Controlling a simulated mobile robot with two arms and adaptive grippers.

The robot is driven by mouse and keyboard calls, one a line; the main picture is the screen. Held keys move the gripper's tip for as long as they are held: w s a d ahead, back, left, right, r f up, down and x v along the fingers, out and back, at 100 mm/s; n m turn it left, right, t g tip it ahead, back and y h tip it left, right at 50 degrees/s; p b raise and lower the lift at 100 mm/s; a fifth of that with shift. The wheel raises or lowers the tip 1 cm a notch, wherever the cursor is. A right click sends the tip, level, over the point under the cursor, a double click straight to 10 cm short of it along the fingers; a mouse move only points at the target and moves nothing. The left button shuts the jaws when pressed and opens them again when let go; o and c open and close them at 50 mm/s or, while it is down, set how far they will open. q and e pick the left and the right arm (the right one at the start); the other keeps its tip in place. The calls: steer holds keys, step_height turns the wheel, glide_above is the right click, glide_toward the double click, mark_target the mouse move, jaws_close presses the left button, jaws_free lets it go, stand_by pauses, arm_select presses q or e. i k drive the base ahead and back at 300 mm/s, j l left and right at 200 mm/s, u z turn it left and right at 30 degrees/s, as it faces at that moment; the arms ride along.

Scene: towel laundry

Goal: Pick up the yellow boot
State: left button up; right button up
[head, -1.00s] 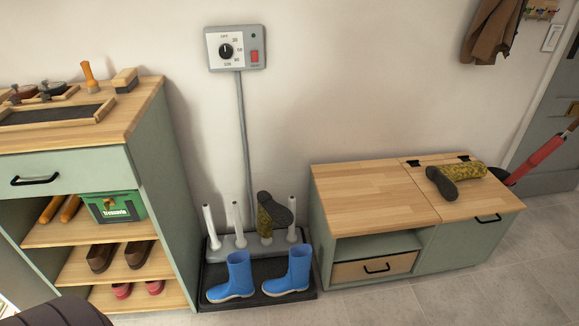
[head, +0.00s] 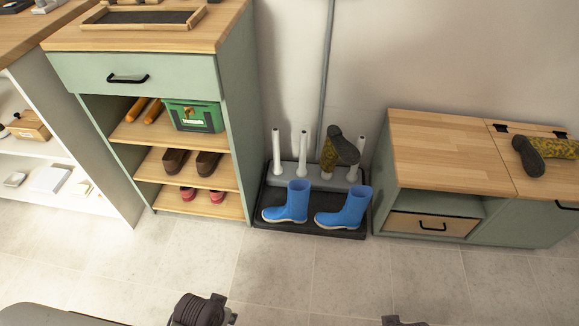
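One yellow boot with a dark patterned surface (head: 328,157) hangs upside down on a post of the grey boot rack (head: 313,176), its dark sole facing up and right. A second yellow boot (head: 563,149) lies on its side on the wooden top of the low bench at the right, its dark sole to the left. Dark parts of my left arm (head: 200,311) and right arm (head: 402,321) show at the bottom edge, well apart from both boots. The fingers cannot be made out.
Two blue boots (head: 289,204) stand on the black tray (head: 308,228) in front of the rack. A green shoe cabinet (head: 236,124) stands left of the rack, and the low bench (head: 440,150) stands close on its right. The tiled floor (head: 270,275) in front is clear.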

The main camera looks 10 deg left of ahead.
mark_target(533, 150)
steer(key=z, duration=1.45)
